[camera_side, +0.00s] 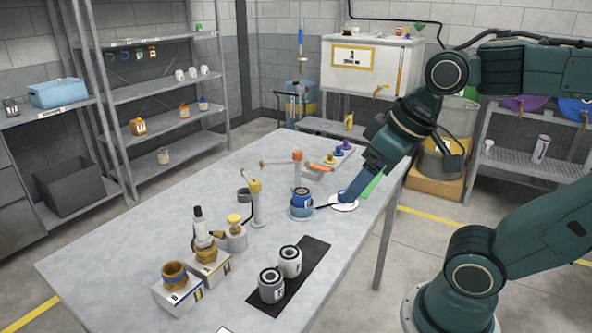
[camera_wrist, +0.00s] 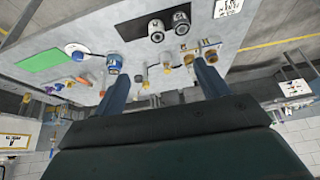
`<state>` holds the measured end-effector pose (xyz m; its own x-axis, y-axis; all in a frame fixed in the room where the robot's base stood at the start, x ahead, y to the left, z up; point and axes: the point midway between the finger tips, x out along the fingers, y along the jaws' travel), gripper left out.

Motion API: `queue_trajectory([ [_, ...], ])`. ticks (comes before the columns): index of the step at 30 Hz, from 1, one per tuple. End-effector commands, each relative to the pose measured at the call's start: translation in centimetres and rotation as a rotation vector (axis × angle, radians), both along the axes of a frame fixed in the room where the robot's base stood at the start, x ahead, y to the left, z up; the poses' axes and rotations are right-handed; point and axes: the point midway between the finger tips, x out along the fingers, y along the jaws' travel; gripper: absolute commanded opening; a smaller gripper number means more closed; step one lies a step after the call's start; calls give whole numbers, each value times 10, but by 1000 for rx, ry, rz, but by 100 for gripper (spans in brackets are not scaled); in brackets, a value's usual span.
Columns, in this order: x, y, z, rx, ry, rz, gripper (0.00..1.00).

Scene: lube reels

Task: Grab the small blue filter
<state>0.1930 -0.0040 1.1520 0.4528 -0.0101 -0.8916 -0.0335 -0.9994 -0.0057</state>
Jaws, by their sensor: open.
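A small blue can-shaped filter (camera_side: 301,195) with a pale label band stands upright on a blue-grey round base near the table's right side in the side view. In the wrist view the blue filter (camera_wrist: 114,62) shows just beyond the tip of the left finger, outside the gap between the fingers. My gripper (camera_side: 350,192) reaches down from the right, to the right of the filter and apart from it. In the wrist view my gripper (camera_wrist: 163,78) has its two fingers wide apart, with nothing held between them. Its fingertips are hard to make out in the side view.
A white round dish (camera_side: 343,206) lies right of the filter. Yellow-topped and orange-topped items (camera_side: 256,200) stand left of the filter. White boxes (camera_side: 178,295) are front left.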

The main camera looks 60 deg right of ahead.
Motion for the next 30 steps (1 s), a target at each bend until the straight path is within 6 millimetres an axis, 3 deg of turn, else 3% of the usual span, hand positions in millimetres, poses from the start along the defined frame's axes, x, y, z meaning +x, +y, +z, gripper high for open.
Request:
queue_trajectory([
  [15, 91, -41, 22, 42, 132, -206, 75],
  [23, 141, -74, 16, 68, 200, -319, 75],
  [30, 183, -111, -1, 95, 261, -421, 75],
])
